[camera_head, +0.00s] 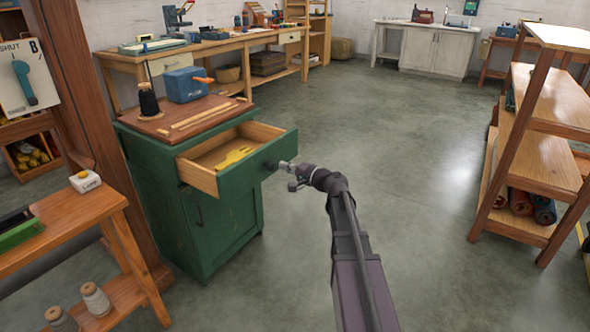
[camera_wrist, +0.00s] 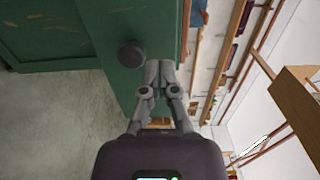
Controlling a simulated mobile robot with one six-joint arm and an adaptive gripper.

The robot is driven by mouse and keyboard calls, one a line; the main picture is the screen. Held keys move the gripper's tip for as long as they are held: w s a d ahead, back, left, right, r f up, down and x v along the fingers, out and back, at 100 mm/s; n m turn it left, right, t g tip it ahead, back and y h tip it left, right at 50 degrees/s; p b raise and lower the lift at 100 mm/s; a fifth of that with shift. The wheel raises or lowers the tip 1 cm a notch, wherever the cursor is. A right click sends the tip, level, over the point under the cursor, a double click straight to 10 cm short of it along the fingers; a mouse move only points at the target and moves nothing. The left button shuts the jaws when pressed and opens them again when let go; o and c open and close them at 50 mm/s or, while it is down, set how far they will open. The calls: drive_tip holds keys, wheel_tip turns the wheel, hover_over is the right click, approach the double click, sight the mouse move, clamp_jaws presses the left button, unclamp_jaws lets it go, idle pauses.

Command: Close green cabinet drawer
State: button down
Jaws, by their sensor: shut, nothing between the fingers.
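The green cabinet (camera_head: 222,228) stands at left centre with its top drawer (camera_head: 240,158) pulled open. The drawer has a green front, bare wood inside and a yellow item (camera_head: 236,156) lying in it. A dark round knob (camera_head: 270,166) sits on the drawer front; it also shows in the wrist view (camera_wrist: 131,53). My gripper (camera_head: 284,165) is shut and empty, its fingertips just beside the knob. In the wrist view the fingertips (camera_wrist: 160,68) lie against or very near the green front; I cannot tell whether they touch.
A wooden board, a black thread cone (camera_head: 148,100) and a blue box (camera_head: 186,85) are on the cabinet top. A wooden table (camera_head: 62,228) stands at left front, a shelf rack (camera_head: 533,165) at right. The floor (camera_head: 420,180) between is clear.

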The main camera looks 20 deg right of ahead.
sight(260, 157)
drive_tip(key=x, duration=0.8)
drive_tip(key=shift+w+a, duration=0.1)
